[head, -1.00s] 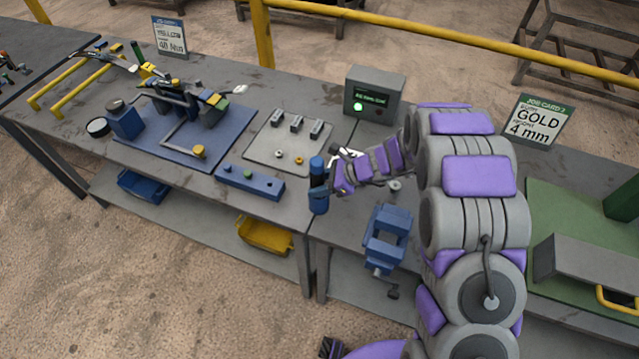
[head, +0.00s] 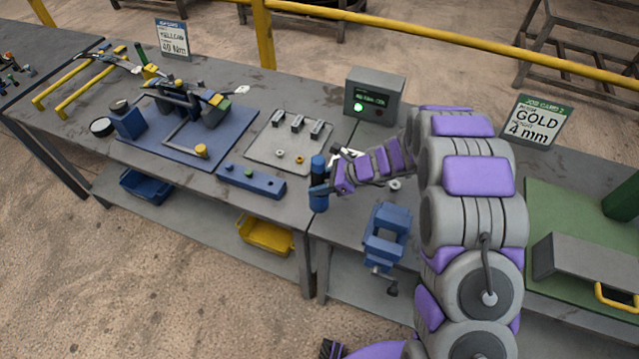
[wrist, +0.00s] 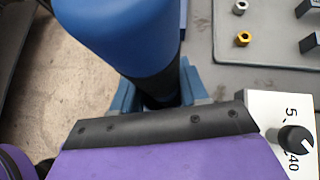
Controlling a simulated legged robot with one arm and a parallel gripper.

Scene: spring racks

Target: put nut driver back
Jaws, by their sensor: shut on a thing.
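The nut driver (head: 318,168) has a blue handle and stands about upright at the front edge of the bench. My gripper (head: 322,188) is shut on it. In the wrist view the blue handle (wrist: 118,35) fills the upper middle, and my gripper (wrist: 160,95) closes around its darker lower part. The driver's lower end is hidden in the wrist view.
A grey plate (head: 270,160) with small nuts and grey blocks lies behind the blue block. A blue vise (head: 386,235) is at the bench's front edge, right of the driver. A control box (head: 374,92) with a green light stands behind. A yellow bin (head: 266,236) sits on the shelf below.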

